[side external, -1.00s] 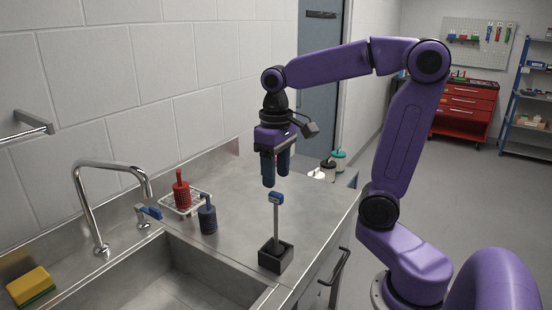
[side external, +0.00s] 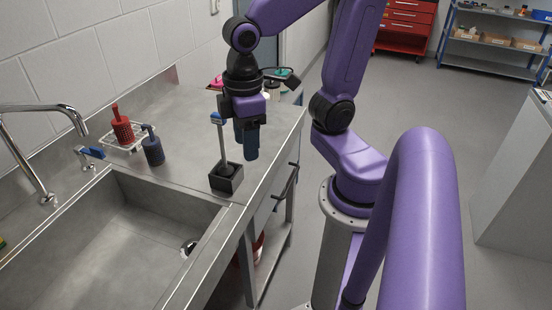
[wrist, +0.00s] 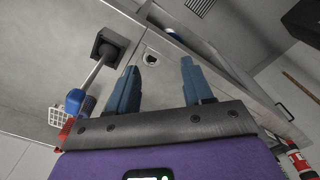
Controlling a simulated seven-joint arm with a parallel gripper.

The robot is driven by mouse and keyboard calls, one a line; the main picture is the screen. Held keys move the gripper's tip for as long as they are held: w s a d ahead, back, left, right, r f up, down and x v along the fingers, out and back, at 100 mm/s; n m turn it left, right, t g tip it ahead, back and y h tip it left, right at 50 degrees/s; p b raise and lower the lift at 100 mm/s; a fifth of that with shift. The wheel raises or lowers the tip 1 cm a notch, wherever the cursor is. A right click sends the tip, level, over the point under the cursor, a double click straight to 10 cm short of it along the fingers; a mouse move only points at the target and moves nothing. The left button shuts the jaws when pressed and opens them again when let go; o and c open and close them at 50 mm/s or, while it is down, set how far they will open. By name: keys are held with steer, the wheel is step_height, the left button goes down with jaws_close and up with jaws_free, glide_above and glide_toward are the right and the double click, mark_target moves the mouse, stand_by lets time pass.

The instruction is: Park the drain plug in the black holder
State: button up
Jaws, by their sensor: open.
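The drain plug, a thin grey rod with a blue handle (side external: 217,118) and a dark rounded foot, stands roughly upright in the square black holder (side external: 226,180) on the steel counter. In the wrist view the blue handle (wrist: 79,101) is at the left, with its rod running up to the black holder (wrist: 105,43). The foot's exact seating is hard to tell. My gripper (side external: 247,153) appears beside the plug, to its right. In the wrist view its two blue fingers (wrist: 158,70) are spread with nothing between them, and the handle lies outside them.
A sink (side external: 120,235) with a drain opening (side external: 188,246) is in front of the holder. Several jars (side external: 272,85) are behind my gripper.

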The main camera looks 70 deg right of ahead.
steer(key=s+f+n, duration=0.3)
steer(key=s+n, duration=0.1)
steer(key=s, duration=0.2)
steer(key=shift+s+a+f, duration=0.2)
steer(key=shift+s+f, duration=0.05)
steer(key=shift+s, duration=0.05)
